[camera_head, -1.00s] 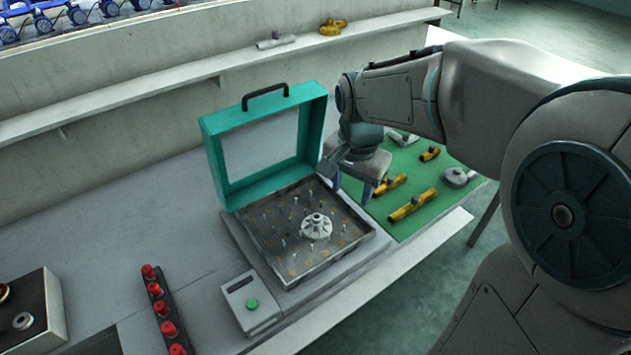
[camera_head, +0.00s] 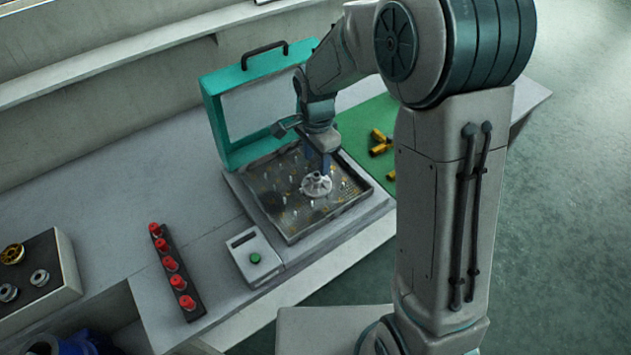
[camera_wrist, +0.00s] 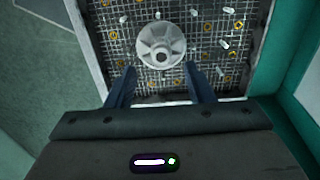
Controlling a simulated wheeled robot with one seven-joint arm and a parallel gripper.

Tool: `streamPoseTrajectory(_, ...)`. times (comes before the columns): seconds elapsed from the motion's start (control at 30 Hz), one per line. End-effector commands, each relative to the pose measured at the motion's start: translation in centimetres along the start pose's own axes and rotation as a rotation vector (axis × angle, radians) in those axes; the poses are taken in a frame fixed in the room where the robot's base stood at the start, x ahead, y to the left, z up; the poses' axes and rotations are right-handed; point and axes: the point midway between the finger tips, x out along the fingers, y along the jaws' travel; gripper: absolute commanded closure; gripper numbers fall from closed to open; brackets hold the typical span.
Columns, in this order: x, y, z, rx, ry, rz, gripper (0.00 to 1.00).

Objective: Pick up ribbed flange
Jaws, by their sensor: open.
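The ribbed flange (camera_head: 316,185) is a pale grey disc with a raised ribbed hub. It sits on the pin-studded mesh bed of the open teal-lidded machine (camera_head: 212,118). In the wrist view the flange (camera_wrist: 161,45) lies at top centre, just beyond the fingertips. My gripper (camera_head: 318,160) hangs above the bed, close to the flange on its far side. In the wrist view my gripper (camera_wrist: 160,75) is open, its two blue fingers apart with nothing between them. The flange looks clear of both fingers. The exact height gap cannot be told.
The open lid (camera_wrist: 300,80) stands behind the bed. Several pins rise around the flange. A control box (camera_head: 254,258) with a green button, a rack of red knobs (camera_head: 171,264) and a box of rings (camera_head: 60,270) are to the left. Yellow fittings (camera_head: 380,143) lie on a green mat (camera_head: 355,130).

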Motion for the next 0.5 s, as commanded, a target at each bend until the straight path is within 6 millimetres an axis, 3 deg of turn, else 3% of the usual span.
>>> streamPoseTrajectory(0.5,5.2,0.0,-0.1,0.000,0.000,0.000,0.52)
